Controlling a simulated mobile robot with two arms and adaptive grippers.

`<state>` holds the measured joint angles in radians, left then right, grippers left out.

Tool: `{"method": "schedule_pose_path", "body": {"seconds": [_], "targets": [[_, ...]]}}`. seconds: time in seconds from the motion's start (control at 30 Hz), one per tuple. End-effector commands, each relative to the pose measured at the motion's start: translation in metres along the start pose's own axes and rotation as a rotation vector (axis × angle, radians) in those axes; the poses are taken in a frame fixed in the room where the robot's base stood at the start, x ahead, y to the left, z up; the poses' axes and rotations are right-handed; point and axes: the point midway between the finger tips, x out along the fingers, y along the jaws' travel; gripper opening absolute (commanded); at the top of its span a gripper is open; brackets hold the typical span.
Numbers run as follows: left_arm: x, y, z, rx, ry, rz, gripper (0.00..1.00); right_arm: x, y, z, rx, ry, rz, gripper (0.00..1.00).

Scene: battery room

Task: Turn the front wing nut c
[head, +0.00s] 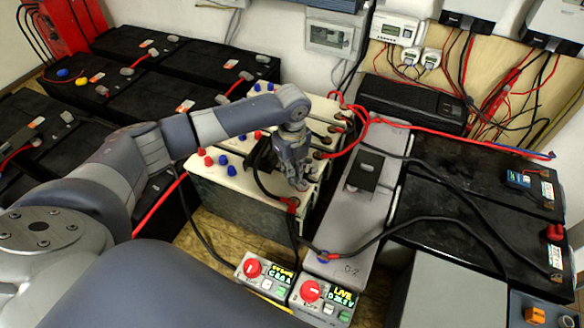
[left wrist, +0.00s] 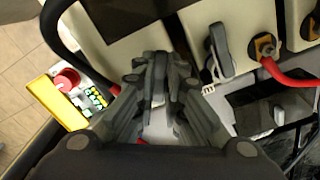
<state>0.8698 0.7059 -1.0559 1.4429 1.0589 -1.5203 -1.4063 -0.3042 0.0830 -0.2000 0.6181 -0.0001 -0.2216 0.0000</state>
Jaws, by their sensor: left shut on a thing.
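My left gripper (head: 299,184) reaches down at the front right corner of the cream-topped battery (head: 232,182), next to a red terminal piece (head: 292,204) with black cables. In the left wrist view its two fingers (left wrist: 159,65) are closed together at the battery's edge. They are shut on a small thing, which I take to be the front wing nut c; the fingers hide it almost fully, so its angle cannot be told. My right gripper is not in view.
Two control boxes with red knobs (head: 252,268) (head: 311,291) stand on the floor in front. A grey ledge (head: 345,222) with cables lies to the right, then large black batteries (head: 450,172). In the wrist view a red cable (left wrist: 290,76) joins a nearby terminal.

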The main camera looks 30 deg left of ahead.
Motion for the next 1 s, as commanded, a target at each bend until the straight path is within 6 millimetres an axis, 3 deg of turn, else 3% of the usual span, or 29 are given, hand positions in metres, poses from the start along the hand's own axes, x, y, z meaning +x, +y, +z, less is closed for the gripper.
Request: {"method": "schedule_pose_path", "body": {"seconds": [0.2, 0.5, 1.0], "targets": [[-0.006, 0.001, -0.002, -0.136, 0.004, 0.003, 0.0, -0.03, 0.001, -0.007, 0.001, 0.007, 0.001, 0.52], [-0.005, 0.001, -0.001, -0.35, 0.003, 0.002, 0.0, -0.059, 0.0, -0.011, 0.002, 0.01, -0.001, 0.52], [-0.001, 0.001, -0.001, -0.518, 0.003, 0.0, 0.0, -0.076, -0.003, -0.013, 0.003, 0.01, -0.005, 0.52]]}}
